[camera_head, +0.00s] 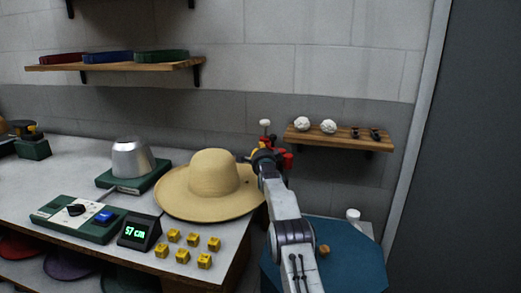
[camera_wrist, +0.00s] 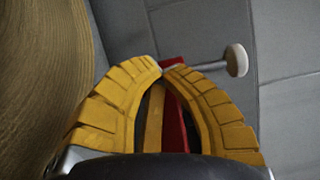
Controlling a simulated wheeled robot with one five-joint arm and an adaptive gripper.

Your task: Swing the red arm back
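The red arm (camera_wrist: 173,62) shows only in part in the wrist view, behind my yellow fingertips and again in the gap between the fingers. A thin metal rod with a round white knob (camera_wrist: 237,60) reaches right from near the tips. In the head view, red parts (camera_head: 288,160) and a white knob (camera_head: 265,122) stand by my gripper (camera_head: 264,153), just right of the straw hat (camera_head: 208,185). In the wrist view my gripper (camera_wrist: 162,69) has its tips almost together, close to the red arm. Whether they pinch it is hidden.
The hat's brim lies close left of my gripper; its weave (camera_wrist: 40,80) fills the wrist view's left side. A wall shelf (camera_head: 340,140) with white balls is behind right. Yellow cubes (camera_head: 183,256), a display (camera_head: 138,232) and a metal dome (camera_head: 131,158) stand on the bench.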

